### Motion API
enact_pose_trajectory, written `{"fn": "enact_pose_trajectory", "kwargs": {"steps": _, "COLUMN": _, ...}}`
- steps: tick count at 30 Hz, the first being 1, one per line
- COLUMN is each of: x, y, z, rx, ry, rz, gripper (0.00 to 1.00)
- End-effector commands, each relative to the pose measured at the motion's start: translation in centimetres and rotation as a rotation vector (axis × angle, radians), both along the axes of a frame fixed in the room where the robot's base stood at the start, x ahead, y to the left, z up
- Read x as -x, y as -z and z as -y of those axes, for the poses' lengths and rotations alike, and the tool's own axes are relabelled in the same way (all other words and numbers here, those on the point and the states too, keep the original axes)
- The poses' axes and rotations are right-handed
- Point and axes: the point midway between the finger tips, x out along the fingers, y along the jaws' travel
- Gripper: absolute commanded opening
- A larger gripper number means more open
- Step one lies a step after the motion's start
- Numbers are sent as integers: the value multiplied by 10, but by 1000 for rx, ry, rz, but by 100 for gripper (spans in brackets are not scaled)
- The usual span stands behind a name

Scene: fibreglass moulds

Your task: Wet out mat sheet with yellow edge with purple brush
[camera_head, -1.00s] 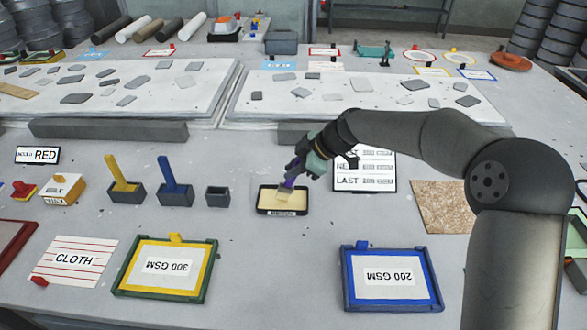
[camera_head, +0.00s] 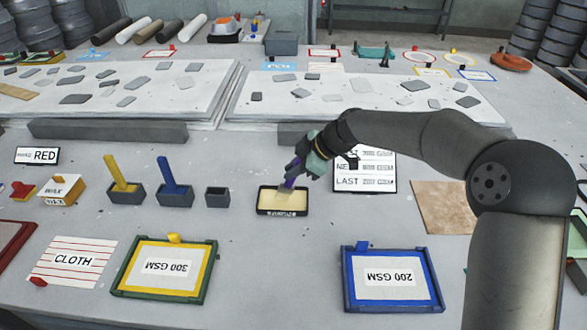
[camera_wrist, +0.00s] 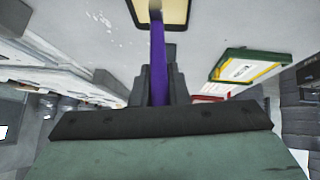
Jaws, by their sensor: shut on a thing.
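My gripper (camera_head: 298,168) is shut on the purple brush (camera_head: 288,184), whose handle also shows between the fingers in the wrist view (camera_wrist: 158,62). The bristles are at the resin tray (camera_head: 262,207), a black-rimmed tray with pale yellow contents. I cannot tell how deep they dip. The mat sheet with the yellow edge (camera_head: 204,270), marked 300 GSM, lies in a green frame (camera_head: 212,252) at the front, left of the tray. It also shows in the wrist view (camera_wrist: 243,70).
A blue-edged 200 GSM sheet (camera_head: 430,295) lies at front right and a CLOTH sheet (camera_head: 97,247) at front left. Yellow (camera_head: 119,172) and blue (camera_head: 167,172) brushes stand in holders beside an empty holder (camera_head: 217,197). A sign board (camera_head: 345,184) stands behind my gripper.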

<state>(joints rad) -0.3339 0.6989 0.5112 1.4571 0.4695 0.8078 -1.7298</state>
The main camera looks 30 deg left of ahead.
Motion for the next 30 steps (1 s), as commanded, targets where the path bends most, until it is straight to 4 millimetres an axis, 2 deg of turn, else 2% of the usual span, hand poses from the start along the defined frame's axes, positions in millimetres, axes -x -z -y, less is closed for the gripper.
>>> {"fn": "enact_pose_trajectory", "kwargs": {"steps": 1, "x": 0, "y": 4, "z": 2, "rx": 6, "ry": -1, "rz": -4, "gripper": 0}}
{"fn": "enact_pose_trajectory", "kwargs": {"steps": 8, "x": 0, "y": 2, "z": 2, "rx": 6, "ry": -1, "rz": -4, "gripper": 0}}
{"fn": "enact_pose_trajectory", "kwargs": {"steps": 30, "x": 0, "y": -59, "z": 0, "rx": 0, "ry": 1, "rz": -1, "gripper": 0}}
